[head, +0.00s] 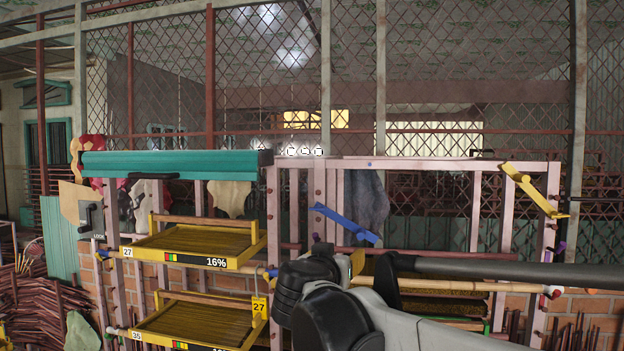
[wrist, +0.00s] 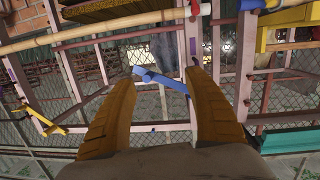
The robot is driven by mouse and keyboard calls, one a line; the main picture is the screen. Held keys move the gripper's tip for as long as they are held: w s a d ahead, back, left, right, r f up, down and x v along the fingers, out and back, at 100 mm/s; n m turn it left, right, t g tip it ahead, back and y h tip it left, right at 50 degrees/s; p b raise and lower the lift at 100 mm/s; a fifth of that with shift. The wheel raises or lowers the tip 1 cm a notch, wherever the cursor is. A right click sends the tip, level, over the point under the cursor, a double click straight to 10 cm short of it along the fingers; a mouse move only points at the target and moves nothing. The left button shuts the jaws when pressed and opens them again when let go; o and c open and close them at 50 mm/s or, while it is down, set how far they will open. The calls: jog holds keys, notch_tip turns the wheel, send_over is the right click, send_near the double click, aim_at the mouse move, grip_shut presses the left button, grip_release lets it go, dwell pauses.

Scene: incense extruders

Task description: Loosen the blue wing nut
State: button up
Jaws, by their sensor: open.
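The blue wing nut (head: 345,223) is a long blue bar, tilted down to the right, on a pink upright in the head view. In the wrist view the blue wing nut (wrist: 167,82) shows between my fingertips, in line with the gap. My gripper (wrist: 161,76) is open, with two orange-yellow fingers on either side of that view. The picture does not make clear how far the fingertips are from the nut, and I see no grip on it. In the head view my arm covers the area below and right of the nut.
A yellow wing nut (head: 533,190) is on the frame's right upright. Trays with yellow rims (head: 190,256) are at left, under a teal roll cover (head: 175,164). A tan pole (head: 455,286) crosses in front of the frame near my arm. A mesh fence stands behind.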

jog(key=t+p, duration=0.2)
jog(key=p, duration=0.1)
send_near(317, 208)
jog(key=shift+y, duration=0.3)
jog(key=p+x, duration=0.2)
jog(key=x, duration=0.9)
jog(key=shift+s, duration=0.1)
jog(key=shift+s+r, duration=0.1)
jog(key=c, duration=1.2)
